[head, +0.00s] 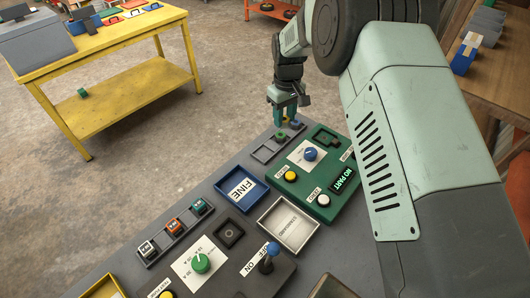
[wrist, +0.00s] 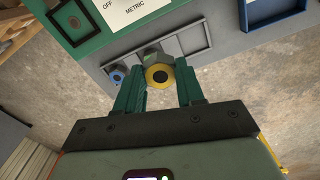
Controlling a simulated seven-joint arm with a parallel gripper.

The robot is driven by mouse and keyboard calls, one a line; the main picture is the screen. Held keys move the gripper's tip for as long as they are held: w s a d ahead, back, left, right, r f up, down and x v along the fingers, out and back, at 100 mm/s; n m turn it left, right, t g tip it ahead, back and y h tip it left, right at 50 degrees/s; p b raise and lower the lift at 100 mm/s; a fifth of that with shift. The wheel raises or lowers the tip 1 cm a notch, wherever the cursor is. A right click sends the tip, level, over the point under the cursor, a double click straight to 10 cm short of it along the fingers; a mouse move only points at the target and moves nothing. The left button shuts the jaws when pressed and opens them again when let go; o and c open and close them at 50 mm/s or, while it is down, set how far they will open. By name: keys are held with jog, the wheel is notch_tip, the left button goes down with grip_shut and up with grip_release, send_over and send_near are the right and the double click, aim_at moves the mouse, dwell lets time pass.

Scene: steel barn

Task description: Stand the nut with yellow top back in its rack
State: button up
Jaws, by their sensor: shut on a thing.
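The nut with yellow top (wrist: 159,76) is between the fingers of my gripper (wrist: 160,84) in the wrist view, its yellow ring around a dark centre facing the camera. My gripper is shut on it. In the head view my gripper (head: 287,115) points down at the far end of the grey rack (head: 265,154). The rack also shows in the wrist view (wrist: 208,38), just beyond the nut. A blue-topped nut (wrist: 117,76) stands at the rack's end, left of the held nut. I cannot tell whether the held nut touches the rack.
A green gauge panel (head: 328,212) with a knob and buttons lies beside the rack. A blue tray (head: 262,200) marked FINE and a pale tray (head: 305,243) are nearer. A yellow table (head: 120,95) stands across the floor at upper left.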

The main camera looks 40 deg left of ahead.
jog(key=s+a+f+n, duration=0.1)
jog(key=s+a, duration=0.2)
jog(key=s, duration=0.2)
send_over(264, 154)
notch_tip(264, 154, down, 6)
jog(key=shift+r, duration=0.2)
jog(key=shift+f, duration=2.1)
jog(key=shift+f, duration=0.15)
jog(key=o, duration=1.1)
